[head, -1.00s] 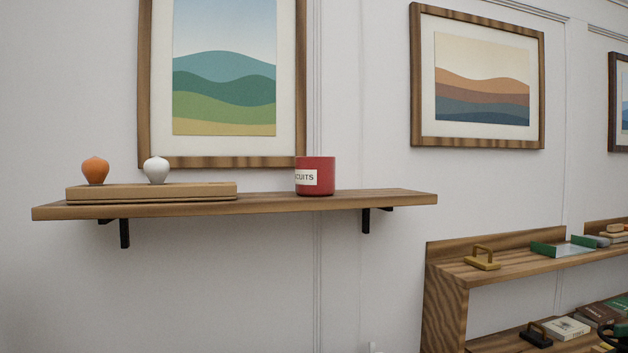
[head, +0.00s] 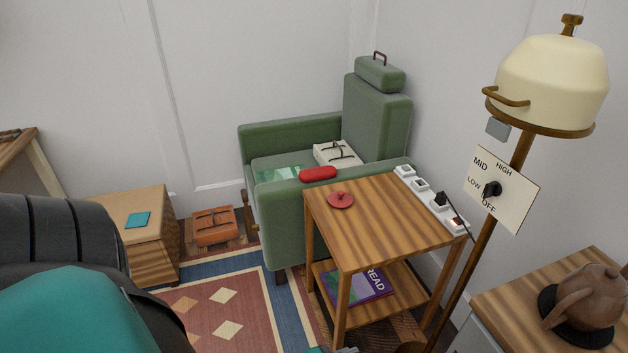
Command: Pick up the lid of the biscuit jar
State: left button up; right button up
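A round red lid (head: 340,200) with a small knob on top lies on the striped wooden side table (head: 385,225), towards its left back part. Its red matches the biscuit jar, which is out of view now. A large black and teal part of my own body fills the lower left. Small grey and teal bits at the bottom edge are too cut off to identify.
A power strip (head: 428,195) runs along the table's right edge. A lamp (head: 550,85) with a dial plate and a brown teapot (head: 590,295) are at the right.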

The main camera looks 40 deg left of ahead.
aim_at(340, 199)
jog(key=u, duration=1.25)
jog(key=z, duration=2.6)
jog(key=k+j, duration=0.1)
jog(key=j, duration=0.3)
jog(key=k+j, duration=0.15)
jog(key=j, duration=0.25)
jog(key=k+j, duration=0.1)
jog(key=j, duration=0.3)
jog(key=k+j, duration=0.15)
jog(key=j, duration=0.25)
jog(key=k+j, duration=0.1)
jog(key=j, duration=0.3)
jog(key=k+j, duration=0.1)
jog(key=j, duration=0.3)
